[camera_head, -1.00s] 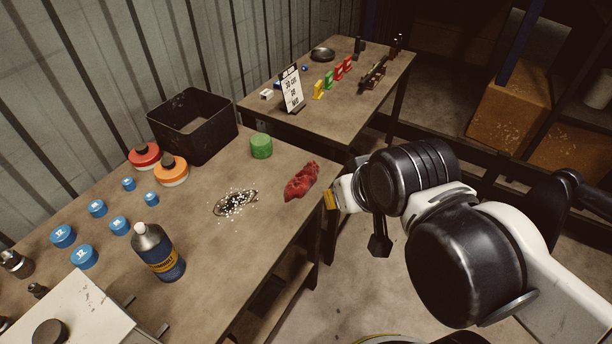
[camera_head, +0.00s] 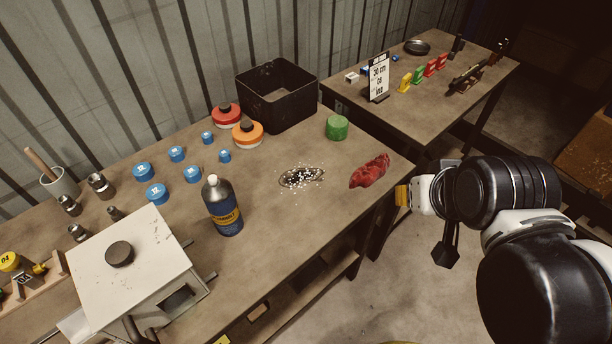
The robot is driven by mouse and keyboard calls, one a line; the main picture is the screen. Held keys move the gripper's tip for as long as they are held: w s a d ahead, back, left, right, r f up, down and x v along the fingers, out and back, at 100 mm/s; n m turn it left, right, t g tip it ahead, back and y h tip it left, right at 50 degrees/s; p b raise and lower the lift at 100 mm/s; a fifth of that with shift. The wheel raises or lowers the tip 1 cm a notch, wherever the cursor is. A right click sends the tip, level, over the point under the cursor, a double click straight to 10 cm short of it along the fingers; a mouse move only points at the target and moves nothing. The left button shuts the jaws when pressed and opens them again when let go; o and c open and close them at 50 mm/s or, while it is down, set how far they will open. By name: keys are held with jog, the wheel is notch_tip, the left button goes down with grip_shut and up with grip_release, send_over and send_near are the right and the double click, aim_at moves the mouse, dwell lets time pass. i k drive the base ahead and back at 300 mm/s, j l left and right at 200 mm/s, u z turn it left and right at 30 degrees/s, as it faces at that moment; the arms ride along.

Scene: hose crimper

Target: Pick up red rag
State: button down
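The red rag (camera_head: 369,171) lies crumpled on the near workbench, close to its right edge. My gripper (camera_head: 404,195) is just right of the rag in the picture, beyond the bench edge, and looks apart from it. Only a small yellowish tip of it shows clearly, so I cannot tell whether its fingers are open or shut. The rag lies uncovered, with nothing seen gripping it.
Left of the rag are a dark patch with white specks (camera_head: 301,177), a green cylinder (camera_head: 337,127) and a dark bottle (camera_head: 223,206). A black bin (camera_head: 277,95) stands behind. A second table (camera_head: 430,110) with a sign (camera_head: 378,78) is at the back right.

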aim_at(373, 170)
jog(key=i+l+u, duration=0.1)
jog(key=u, duration=0.25)
jog(key=i+l+u, duration=0.2)
jog(key=u, duration=0.15)
